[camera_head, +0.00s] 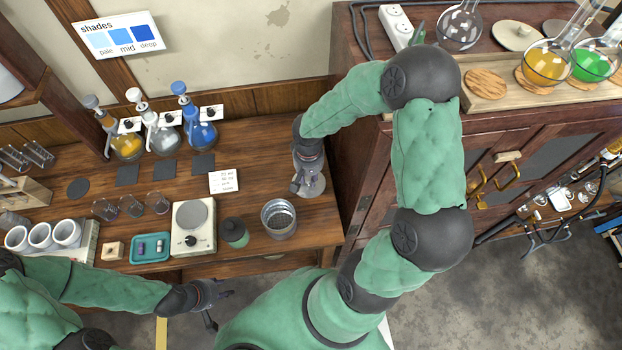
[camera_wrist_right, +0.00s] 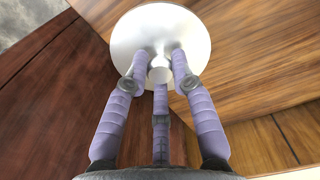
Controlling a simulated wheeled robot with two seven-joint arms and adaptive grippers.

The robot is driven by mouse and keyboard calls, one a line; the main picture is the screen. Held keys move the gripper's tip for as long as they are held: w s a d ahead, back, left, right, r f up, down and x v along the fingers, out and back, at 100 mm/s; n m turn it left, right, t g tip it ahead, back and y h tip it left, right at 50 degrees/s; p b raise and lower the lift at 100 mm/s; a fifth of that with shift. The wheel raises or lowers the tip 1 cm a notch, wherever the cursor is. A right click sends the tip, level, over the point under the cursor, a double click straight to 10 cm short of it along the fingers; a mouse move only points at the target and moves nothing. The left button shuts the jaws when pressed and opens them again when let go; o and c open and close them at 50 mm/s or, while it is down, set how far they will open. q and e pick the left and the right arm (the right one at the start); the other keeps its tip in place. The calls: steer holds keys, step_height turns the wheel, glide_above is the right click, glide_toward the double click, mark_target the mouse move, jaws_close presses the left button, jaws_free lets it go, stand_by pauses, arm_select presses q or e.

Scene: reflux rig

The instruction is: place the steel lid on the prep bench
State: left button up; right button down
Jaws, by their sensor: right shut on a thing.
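The steel lid (camera_wrist_right: 162,30) is a round, shiny disc with a knob in the middle. In the head view the lid (camera_head: 314,185) shows beside my right gripper (camera_head: 306,188), at the right end of the wooden prep bench (camera_head: 262,158). My right gripper's purple fingers (camera_wrist_right: 160,75) are shut around the lid's knob. The lid is over or on the bench top; I cannot tell whether it touches. My left gripper (camera_head: 216,304) is open and empty, in front of the bench's near edge.
A metal pot (camera_head: 279,220), a dark green jar (camera_head: 234,234) and a hotplate (camera_head: 193,240) stand along the bench's front. Flasks (camera_head: 200,132) stand behind a white card (camera_head: 223,181). A dark wooden cabinet (camera_head: 365,125) rises right of the bench.

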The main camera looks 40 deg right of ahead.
steer(key=f, duration=0.1)
steer(key=w+d+f, duration=0.1)
steer(key=d+f, duration=0.1)
steer(key=shift+w+f, duration=0.1)
steer(key=shift+w, duration=0.15)
steer(key=shift+f, duration=1.4)
steer(key=shift+b, duration=0.3)
steer(key=shift+f, duration=0.15)
steer(key=c, duration=1)
jaws_free()
steer(key=shift+c, duration=0.2)
